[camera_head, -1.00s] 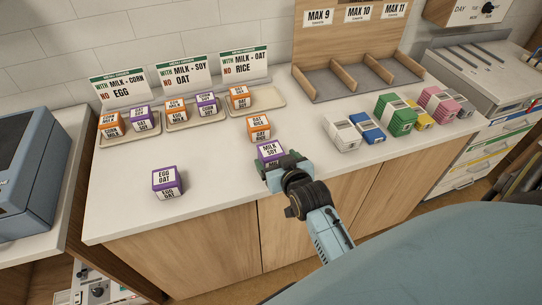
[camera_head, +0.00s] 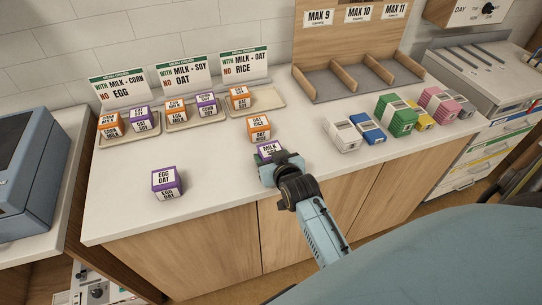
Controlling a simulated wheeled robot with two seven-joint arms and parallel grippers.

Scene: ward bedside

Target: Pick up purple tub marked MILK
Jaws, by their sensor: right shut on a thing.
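The purple tub marked MILK SOY (camera_head: 268,149) is on the counter near its front edge, partly hidden behind my right gripper (camera_head: 279,162). My right gripper is shut on this tub. Only the top label and part of the purple side show, and I cannot tell whether it is clear of the counter. My left gripper is not in view.
An orange tub marked OAT RICE (camera_head: 258,128) stands just behind the held tub. A purple tub marked EGG OAT (camera_head: 167,183) stands front left. Trays with tubs (camera_head: 150,131) line the back. Several coloured boxes (camera_head: 398,115) lie right. The counter between is clear.

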